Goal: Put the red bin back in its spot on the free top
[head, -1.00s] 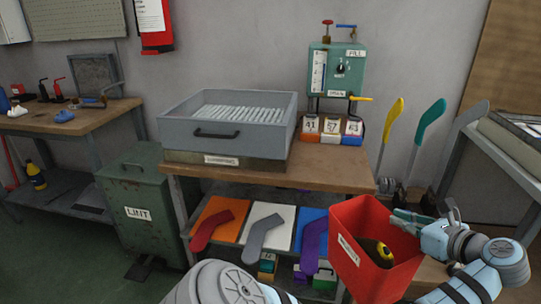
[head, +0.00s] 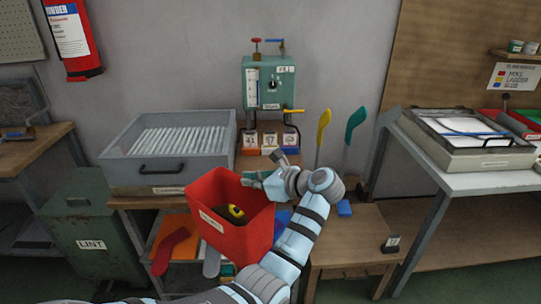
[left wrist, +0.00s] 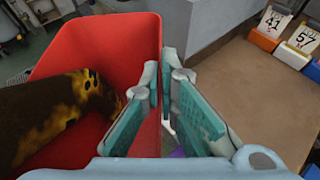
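The red bin (head: 228,232) has a white label on its front and is tilted, in front of the wooden bench. A dark and yellow object (head: 236,211) lies inside it; it also shows in the left wrist view (left wrist: 60,115). My left gripper (head: 256,180) is at the bin's right rim. In the left wrist view its two teal-padded fingers (left wrist: 165,85) straddle the red wall (left wrist: 85,50), shut on it. The bin appears held up, off any surface. The bare brown bench top (left wrist: 255,95) lies right of the bin in that view. My right gripper is not in view.
A grey tray of white rods (head: 165,155) fills the bench's left part. Numbered blocks (head: 270,140) and a green gauge box (head: 268,82) stand at the back. A low wooden table (head: 350,238) carries a blue item (head: 344,208). A green lint bin (head: 90,225) stands left.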

